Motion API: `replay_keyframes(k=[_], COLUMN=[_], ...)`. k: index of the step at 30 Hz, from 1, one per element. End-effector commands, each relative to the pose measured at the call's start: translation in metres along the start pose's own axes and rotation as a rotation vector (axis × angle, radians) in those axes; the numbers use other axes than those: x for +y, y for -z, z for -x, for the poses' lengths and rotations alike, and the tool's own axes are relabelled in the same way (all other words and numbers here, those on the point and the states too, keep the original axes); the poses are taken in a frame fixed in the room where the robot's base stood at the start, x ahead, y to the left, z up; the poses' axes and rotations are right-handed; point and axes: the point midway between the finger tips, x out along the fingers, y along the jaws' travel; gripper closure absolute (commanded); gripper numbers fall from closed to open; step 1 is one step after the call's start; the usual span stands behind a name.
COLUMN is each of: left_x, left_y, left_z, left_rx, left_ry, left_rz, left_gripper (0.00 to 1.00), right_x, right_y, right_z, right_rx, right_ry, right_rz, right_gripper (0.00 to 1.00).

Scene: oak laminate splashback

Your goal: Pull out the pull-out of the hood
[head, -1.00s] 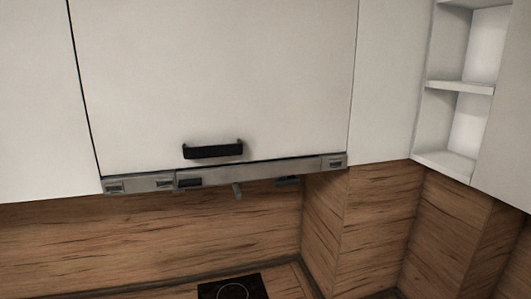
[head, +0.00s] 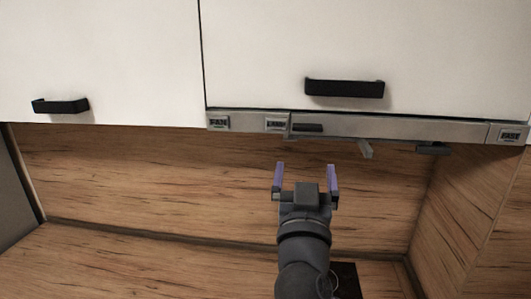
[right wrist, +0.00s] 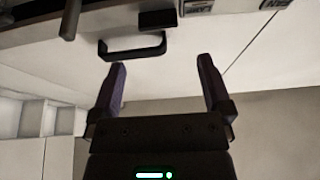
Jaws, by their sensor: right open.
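The hood (head: 400,127) is a thin grey strip under a white cabinet door in the head view. It has small labelled plates near both ends and a dark inset on its front. The middle front section looks like the pull-out (head: 450,130) and sits about flush with the strip. A short grey lever (head: 366,149) and a dark piece (head: 433,150) hang below. My right gripper (head: 306,168) points up below the hood, open, empty and apart from it. In the right wrist view its fingers (right wrist: 161,66) are spread, with the hood at the top. My left gripper is not in view.
A black cabinet handle (head: 344,88) is just above the hood, and another handle (head: 60,106) is on the left door. The wood splashback (head: 160,180) lies behind my gripper. A dark hob (head: 347,280) is partly hidden below. Room left of the gripper is clear.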

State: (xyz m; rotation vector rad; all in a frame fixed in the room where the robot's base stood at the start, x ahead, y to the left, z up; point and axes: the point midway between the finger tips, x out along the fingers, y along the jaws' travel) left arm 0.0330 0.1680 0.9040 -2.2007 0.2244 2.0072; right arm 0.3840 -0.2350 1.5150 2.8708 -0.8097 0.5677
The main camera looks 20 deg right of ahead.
Motion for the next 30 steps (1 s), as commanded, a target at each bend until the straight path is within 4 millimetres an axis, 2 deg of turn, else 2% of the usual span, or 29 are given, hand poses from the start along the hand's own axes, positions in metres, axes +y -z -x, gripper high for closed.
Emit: replay_keyframes(k=[2, 6, 12, 17, 25, 30], left_x=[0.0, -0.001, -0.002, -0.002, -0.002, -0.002], left_y=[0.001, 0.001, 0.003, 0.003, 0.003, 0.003], left_z=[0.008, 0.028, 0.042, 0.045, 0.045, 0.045], left_rx=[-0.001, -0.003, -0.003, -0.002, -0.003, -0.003], left_ry=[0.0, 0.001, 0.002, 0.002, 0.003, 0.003], left_rz=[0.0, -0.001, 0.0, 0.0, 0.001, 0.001], left_gripper=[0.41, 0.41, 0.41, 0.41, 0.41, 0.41], right_x=[0.001, 0.001, 0.001, 0.001, 0.0, 0.0], right_y=[0.006, 0.009, 0.006, 0.003, 0.002, 0.002], right_z=[-0.011, -0.048, -0.085, -0.096, -0.097, -0.097], right_rx=[0.008, 0.006, 0.004, 0.001, 0.001, 0.001], right_ry=[-0.005, -0.004, -0.002, -0.001, 0.0, 0.0], right_rz=[0.0, 0.004, 0.002, 0.001, 0.0, 0.001], right_gripper=[0.0, 0.0, 0.0, 0.0, 0.0, 0.36])
